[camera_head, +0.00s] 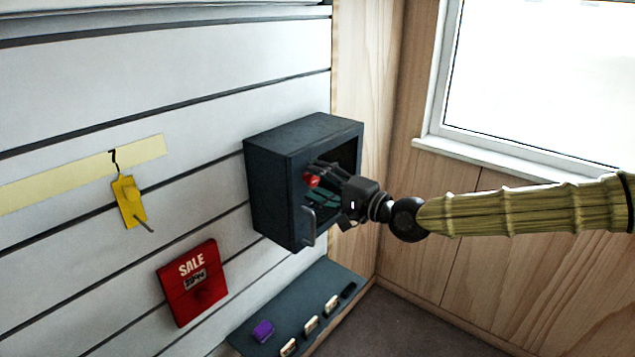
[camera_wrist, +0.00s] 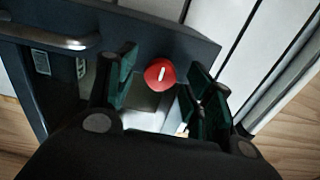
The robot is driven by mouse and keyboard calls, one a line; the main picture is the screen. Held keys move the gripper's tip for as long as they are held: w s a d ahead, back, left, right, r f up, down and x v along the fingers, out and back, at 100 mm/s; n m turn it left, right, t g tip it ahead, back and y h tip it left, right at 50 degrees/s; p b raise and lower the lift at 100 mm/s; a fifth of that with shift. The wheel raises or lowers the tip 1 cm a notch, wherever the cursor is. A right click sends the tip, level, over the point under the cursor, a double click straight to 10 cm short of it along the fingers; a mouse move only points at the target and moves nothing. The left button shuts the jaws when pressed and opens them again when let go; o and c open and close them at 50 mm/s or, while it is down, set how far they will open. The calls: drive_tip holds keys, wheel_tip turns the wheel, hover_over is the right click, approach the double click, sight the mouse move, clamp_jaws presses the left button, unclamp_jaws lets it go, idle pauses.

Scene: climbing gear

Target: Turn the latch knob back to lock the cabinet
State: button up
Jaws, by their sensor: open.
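The dark grey cabinet (camera_head: 267,185) hangs on the slatted wall in the head view. Its red latch knob (camera_head: 312,180) is on the front, above a curved metal handle (camera_head: 308,225). My gripper (camera_head: 319,186) is at the cabinet front, close to the knob. In the wrist view the round red knob (camera_wrist: 160,75) has a white mark that stands nearly upright. My open green-padded fingers (camera_wrist: 163,66) lie to either side of it, with gaps showing. The handle (camera_wrist: 50,37) is at upper left. A dark opening shows beside my gripper; I cannot tell whether the door is fully shut.
A yellow tag (camera_head: 128,203) hangs on a hook left of the cabinet, above a red SALE sign (camera_head: 192,283). A grey shelf (camera_head: 275,305) below holds a purple item (camera_head: 263,331) and several small tags. A window (camera_head: 545,80) is at right.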

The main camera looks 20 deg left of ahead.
drive_tip(key=v, duration=1.1)
drive_tip(key=shift+d, duration=0.2)
drive_tip(key=s+f+g+h, duration=0.15)
drive_tip(key=s+f, duration=0.45)
drive_tip(key=f, duration=0.6)
drive_tip(key=s+d+f+g+h, duration=0.1)
drive_tip(key=s+f+h, duration=0.35)
drive_tip(key=f, duration=0.75)
drive_tip(key=s+f+g, duration=0.2)
drive_tip(key=s+f, duration=0.5)
drive_tip(key=f, duration=0.5)
drive_tip(key=s+d+f+n+g+h, duration=0.25)
drive_tip(key=s+d+f+h, duration=0.45)
drive_tip(key=s+d+f, duration=1.05)
drive_tip(key=s+d+n+h, duration=0.2)
drive_tip(key=s+d+h, duration=0.1)
drive_tip(key=d, duration=0.9)
drive_tip(key=shift+r, duration=0.35)
drive_tip(key=shift+d, duration=0.1)
